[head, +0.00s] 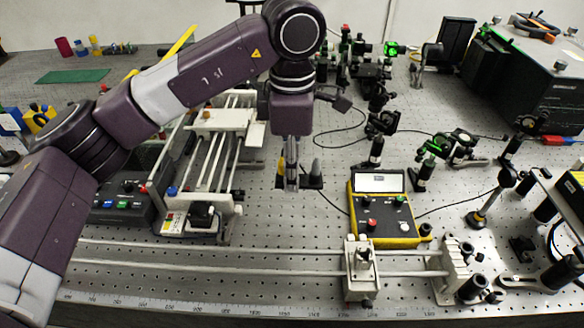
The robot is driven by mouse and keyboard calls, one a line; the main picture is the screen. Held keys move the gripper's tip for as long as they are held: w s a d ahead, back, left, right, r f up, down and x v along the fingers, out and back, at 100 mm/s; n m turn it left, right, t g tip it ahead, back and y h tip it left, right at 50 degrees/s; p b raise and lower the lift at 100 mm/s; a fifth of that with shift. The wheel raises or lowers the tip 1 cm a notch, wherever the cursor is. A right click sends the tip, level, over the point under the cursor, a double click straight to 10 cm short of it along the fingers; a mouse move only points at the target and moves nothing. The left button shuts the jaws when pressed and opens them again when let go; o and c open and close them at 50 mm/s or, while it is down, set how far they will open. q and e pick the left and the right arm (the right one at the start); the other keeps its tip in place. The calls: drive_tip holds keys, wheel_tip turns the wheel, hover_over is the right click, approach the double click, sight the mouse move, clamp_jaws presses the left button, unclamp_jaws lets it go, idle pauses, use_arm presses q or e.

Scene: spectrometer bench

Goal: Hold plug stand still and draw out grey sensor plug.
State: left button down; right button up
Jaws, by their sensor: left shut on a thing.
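The plug stand (313,184) is a small dark stand on the perforated bench, partly hidden behind my left gripper. The grey sensor plug (316,168) is a dark grey tapered piece, upright at the right end of the stand. A yellow piece (281,166) shows at the stand's left side. My left gripper (291,184) points straight down at the middle of the stand, between the yellow piece and the grey plug. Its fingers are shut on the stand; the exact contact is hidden. The grey plug is beside the fingers, not between them. My right gripper is out of view.
A yellow meter box (382,232) stands to the right, with a black cable behind. A white rail frame (205,165) stands close on the left. Optical mounts (424,172) fill the right side. Bare bench (290,222) lies in front of the stand.

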sight(292, 216)
use_arm(q)
drive_tip(key=shift+f+b, duration=1.45)
drive_tip(key=shift+f, duration=0.45)
drive_tip(key=shift+f+b, duration=0.3)
drive_tip(key=shift+f, duration=0.05)
drive_tip(key=shift+f+b, duration=0.5)
drive_tip(key=shift+f, duration=0.15)
drive_tip(key=shift+f+b, duration=1.15)
drive_tip(key=shift+f, duration=0.3)
drive_tip(key=shift+f+b, duration=0.55)
drive_tip(key=shift+f, duration=0.2)
drive_tip(key=shift+f, duration=0.1)
drive_tip(key=shift+f, duration=0.1)
